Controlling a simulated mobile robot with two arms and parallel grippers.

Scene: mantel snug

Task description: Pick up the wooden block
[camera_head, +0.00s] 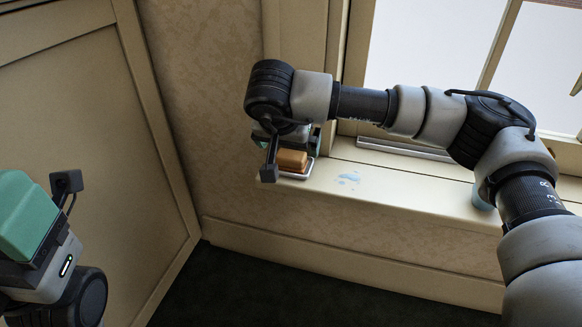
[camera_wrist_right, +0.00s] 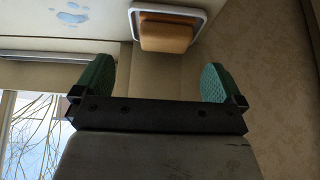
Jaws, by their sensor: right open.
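The wooden block (camera_head: 292,160) is orange-brown and lies in a small white-rimmed tray (camera_head: 307,174) at the left end of the window sill. In the right wrist view the block (camera_wrist_right: 166,38) and tray rim (camera_wrist_right: 204,17) show at the top. My right gripper (camera_head: 290,138) is right by the block in the head view, its green fingers partly hidden by its own wrist. In the right wrist view the gripper (camera_wrist_right: 155,78) is open, its fingers apart with nothing between them. My left gripper (camera_head: 32,220) is at the lower left, away from the block; its finger gap is unclear.
The sill (camera_head: 400,190) runs right under the window, with pale blue splotches (camera_head: 348,177) beside the tray. A light blue object (camera_head: 481,197) is partly hidden behind my right arm. The wall (camera_head: 200,80) is close to the tray's left. A wooden panel (camera_head: 90,130) stands at left.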

